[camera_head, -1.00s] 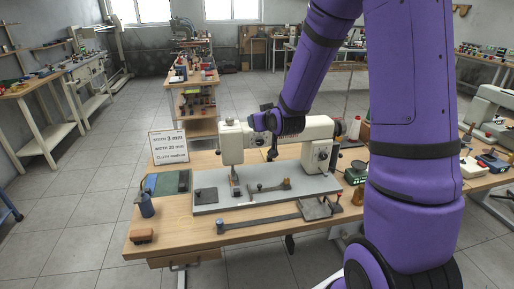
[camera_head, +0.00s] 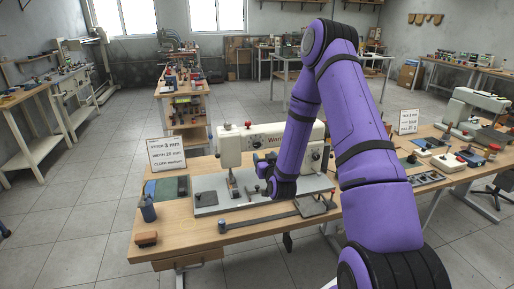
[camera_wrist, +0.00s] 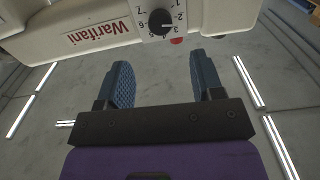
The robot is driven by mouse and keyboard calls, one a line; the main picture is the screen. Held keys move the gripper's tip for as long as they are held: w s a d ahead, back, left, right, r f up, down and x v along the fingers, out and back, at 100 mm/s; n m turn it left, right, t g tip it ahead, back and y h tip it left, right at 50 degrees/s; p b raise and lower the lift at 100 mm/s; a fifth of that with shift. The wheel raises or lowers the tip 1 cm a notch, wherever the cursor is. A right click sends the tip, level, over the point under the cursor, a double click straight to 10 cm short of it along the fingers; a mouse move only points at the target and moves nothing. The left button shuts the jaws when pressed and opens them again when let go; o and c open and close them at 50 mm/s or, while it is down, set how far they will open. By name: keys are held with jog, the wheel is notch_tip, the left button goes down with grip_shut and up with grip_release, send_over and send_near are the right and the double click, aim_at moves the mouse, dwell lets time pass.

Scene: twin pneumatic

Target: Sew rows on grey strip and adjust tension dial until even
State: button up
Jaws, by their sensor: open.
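A cream sewing machine (camera_head: 234,143) stands on the wooden table. Its tension dial (camera_wrist: 160,23), black with white numerals, shows at the top of the wrist view beside the lettering. My open, empty gripper (camera_wrist: 163,78) has its two blue fingers pointing towards the machine, just below the dial and apart from it in the picture. In the head view my gripper (camera_head: 265,172) is in front of the machine's arm, and my arm hides part of the machine. A dark grey square (camera_head: 207,198) lies left of the needle area; I cannot tell whether it is the grey strip.
A sign (camera_head: 167,153) stands at the table's back left. A long grey bar (camera_head: 262,221) lies along the front. A dark bottle (camera_head: 148,211) and a brown block (camera_head: 146,239) are at the left. A second machine (camera_head: 477,112) stands at the right.

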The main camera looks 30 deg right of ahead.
aim_at(257, 145)
jog(key=x, duration=0.9)
jog(key=shift+w, duration=0.35)
jog(key=shift+c, duration=0.2)
jog(key=c, duration=0.9)
